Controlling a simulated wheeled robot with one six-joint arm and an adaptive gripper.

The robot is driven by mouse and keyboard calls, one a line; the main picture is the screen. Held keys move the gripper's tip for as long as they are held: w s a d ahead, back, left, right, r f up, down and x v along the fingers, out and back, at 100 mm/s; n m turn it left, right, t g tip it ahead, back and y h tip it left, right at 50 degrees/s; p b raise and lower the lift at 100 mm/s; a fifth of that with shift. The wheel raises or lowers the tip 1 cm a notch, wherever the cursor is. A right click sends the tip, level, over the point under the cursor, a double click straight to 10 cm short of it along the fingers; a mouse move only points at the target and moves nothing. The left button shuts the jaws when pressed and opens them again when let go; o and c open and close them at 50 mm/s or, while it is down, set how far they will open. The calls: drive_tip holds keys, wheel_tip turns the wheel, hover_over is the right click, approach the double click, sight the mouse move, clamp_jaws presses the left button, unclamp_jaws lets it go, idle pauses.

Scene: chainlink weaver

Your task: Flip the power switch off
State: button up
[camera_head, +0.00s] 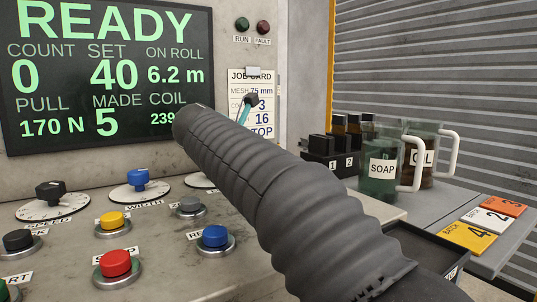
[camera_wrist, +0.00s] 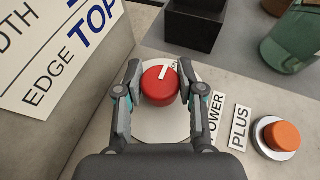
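The power switch is a red round knob (camera_wrist: 161,86) with a white pointer line, on a pale disc (camera_wrist: 160,127) beside the word POWER (camera_wrist: 214,120). Its line points up and slightly right in the wrist view, near small lettering that seems to read ON. My gripper (camera_wrist: 160,78) is open around the knob, one finger on each side. The fingertips are very close to its sides; I cannot tell if they touch. In the head view my grey sleeved arm hides the switch, and only a dark and teal bit of the gripper shows above the arm.
An orange PLUS button (camera_wrist: 282,136) is right of the switch. A black bin (camera_wrist: 192,27) and green mug (camera_wrist: 291,42) stand beyond it. In the head view, a red button (camera_head: 115,263) and blue button (camera_head: 214,237) stand left of my arm, below the READY screen (camera_head: 105,70).

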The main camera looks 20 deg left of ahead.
drive_tip(key=c, duration=0.4)
drive_tip(key=shift+d+n+t+y+b, duration=0.1)
drive_tip(key=shift+n+t+y+b, duration=0.25)
drive_tip(key=shift+n+y, duration=0.75)
drive_tip(key=n+y, duration=0.1)
drive_tip(key=n+y+p, duration=0.1)
drive_tip(key=y, duration=0.1)
drive_tip(key=shift+d+r, duration=0.1)
drive_tip(key=shift+r, duration=0.2)
drive_tip(key=n+y+p, duration=0.1)
drive_tip(key=n+y, duration=0.1)
drive_tip(key=shift+f+y, duration=0.15)
drive_tip(key=shift+y, duration=0.15)
drive_tip(key=shift+n+g+y, duration=0.45)
drive_tip(key=shift+n+y, duration=0.25)
drive_tip(key=shift+n, duration=0.2)
drive_tip(key=shift+a+n+g+y, duration=0.2)
drive_tip(key=shift+n+g+y, duration=0.1)
drive_tip(key=shift+n+y, duration=0.35)
drive_tip(key=o, duration=1.2)
drive_tip(key=shift+f, duration=0.1)
drive_tip(key=shift+c, duration=0.2)
